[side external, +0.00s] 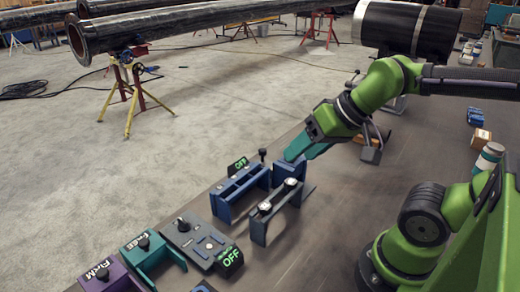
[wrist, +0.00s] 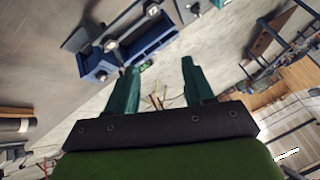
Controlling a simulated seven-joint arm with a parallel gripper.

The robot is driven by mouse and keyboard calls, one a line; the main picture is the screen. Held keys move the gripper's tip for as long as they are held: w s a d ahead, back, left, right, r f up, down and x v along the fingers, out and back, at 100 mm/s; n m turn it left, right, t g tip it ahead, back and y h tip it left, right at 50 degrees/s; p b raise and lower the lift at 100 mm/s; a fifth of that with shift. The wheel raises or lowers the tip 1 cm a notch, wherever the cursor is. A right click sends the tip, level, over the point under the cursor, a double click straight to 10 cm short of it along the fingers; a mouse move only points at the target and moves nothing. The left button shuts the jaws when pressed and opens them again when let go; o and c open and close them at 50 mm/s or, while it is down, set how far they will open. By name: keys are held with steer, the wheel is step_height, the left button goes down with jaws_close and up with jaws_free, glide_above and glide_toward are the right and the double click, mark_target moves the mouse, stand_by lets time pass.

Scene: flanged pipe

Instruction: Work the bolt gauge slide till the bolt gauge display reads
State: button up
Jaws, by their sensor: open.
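A blue frame that looks like the bolt gauge (side external: 240,190) stands on the bench, with a small green-lit display (side external: 238,164) at its back and a black knob (side external: 262,154) on a post. The display looks like "OFF", but it is too small to be sure. My gripper (side external: 295,152) is to the right of the frame, its teal fingers low over a blue block (side external: 289,167). In the wrist view my gripper (wrist: 160,66) is open with nothing between the fingers. The blue frame (wrist: 145,47) shows beyond the left finger. Contact with it cannot be told.
A grey-blue stand (side external: 274,212) with round fittings is beside the frame. A control panel (side external: 196,241) with a green "OFF" display, a teal fixture (side external: 150,253) and a purple fixture (side external: 108,275) are nearer the front. Bare bench (side external: 330,210) lies right of the stand.

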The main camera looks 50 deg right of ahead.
mark_target(262, 149)
steer(key=w+d+f+n+g+h, duration=0.1)
steer(key=w+d+f+g+h, duration=0.15)
steer(key=w+d, duration=1.35)
steer(key=shift+h, duration=0.35)
steer(key=x, duration=0.5)
steer(key=a+x, duration=0.1)
steer(key=x, duration=0.9)
steer(key=shift+w+a+f, duration=0.25)
steer(key=shift+w+f, duration=0.05)
steer(key=shift+f, duration=0.1)
steer(key=shift+g, duration=0.25)
jaws_close()
